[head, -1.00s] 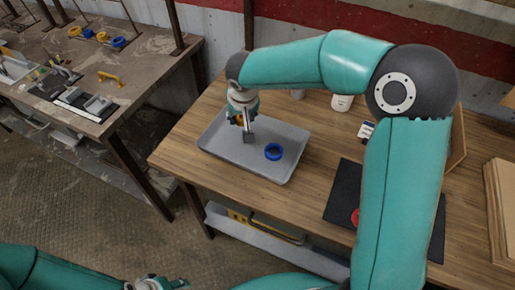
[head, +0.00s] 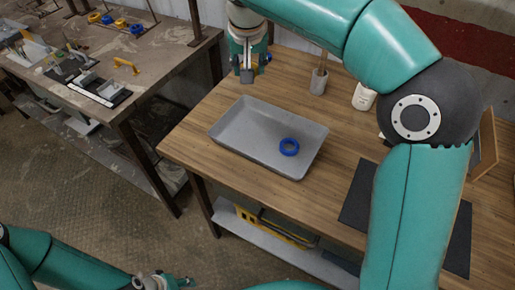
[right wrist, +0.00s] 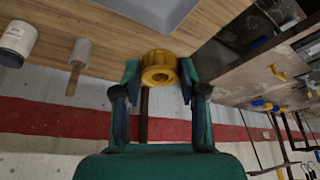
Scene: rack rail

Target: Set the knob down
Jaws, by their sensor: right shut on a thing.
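A yellow ring-shaped knob (right wrist: 160,76) is between the two fingers of my right gripper in the right wrist view, and the gripper is shut on it. In the head view my right gripper (head: 246,74) is raised beyond the tray's far left corner, and the knob cannot be made out there. A grey tray (head: 235,139) lies on the wooden table, with a blue ring (head: 289,147) in its right part. The tray edge also shows in the right wrist view (right wrist: 150,10). My left gripper (head: 165,282) is low at the bottom edge, too small to judge.
A brush holder (head: 319,82) and a white jar (head: 363,96) stand at the table's back. A black mat (head: 358,192) lies right of the tray, partly behind my right arm. A second workbench (head: 150,88) stands left. Bare wood surrounds the tray.

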